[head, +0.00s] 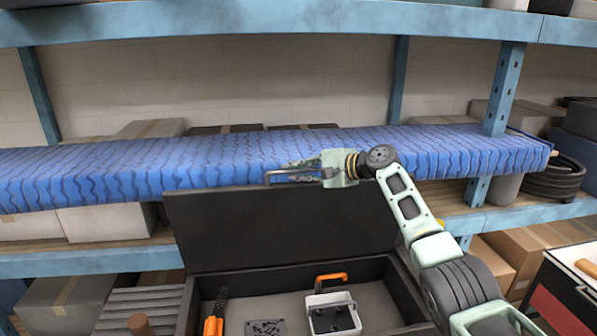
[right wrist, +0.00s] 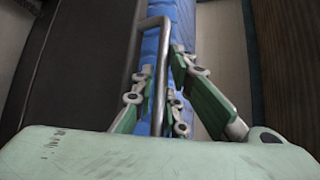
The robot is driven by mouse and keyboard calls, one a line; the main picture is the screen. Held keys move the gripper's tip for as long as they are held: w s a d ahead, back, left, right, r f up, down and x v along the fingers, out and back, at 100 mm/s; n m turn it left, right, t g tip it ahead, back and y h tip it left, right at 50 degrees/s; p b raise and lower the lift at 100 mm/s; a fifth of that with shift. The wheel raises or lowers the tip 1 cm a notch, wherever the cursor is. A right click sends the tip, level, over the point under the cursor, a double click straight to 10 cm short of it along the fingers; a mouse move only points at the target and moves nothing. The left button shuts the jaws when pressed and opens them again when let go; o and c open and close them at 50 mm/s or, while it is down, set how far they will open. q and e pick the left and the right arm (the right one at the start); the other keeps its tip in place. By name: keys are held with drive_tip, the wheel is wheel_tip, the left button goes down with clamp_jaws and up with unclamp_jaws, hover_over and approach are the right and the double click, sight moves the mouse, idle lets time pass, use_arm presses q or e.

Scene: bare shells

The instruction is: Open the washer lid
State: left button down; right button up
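A dark chest-like box with an open top stands in the lower middle of the head view; no other washer shows. Its black lid (head: 280,230) is tilted up, nearly upright, at the back of the box (head: 375,275). A metal bar handle (head: 290,173) sits at the lid's upper edge; it also shows in the right wrist view (right wrist: 161,60). My right gripper (head: 305,168) is at this handle. In the right wrist view its green fingers (right wrist: 160,85) stand apart on either side of the bar. My left gripper is not in view.
Inside the box are a white caddy with an orange handle (head: 333,314), an orange-handled tool (head: 214,315) and a dark plate (head: 266,329). A blue-covered shelf (head: 100,178) runs close behind the lid. Cardboard boxes (head: 515,255) and a cabinet (head: 560,290) stand right.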

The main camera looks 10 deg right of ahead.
drive_tip(key=o, duration=0.3)
drive_tip(key=shift+o, duration=0.2)
drive_tip(key=v, duration=1.2)
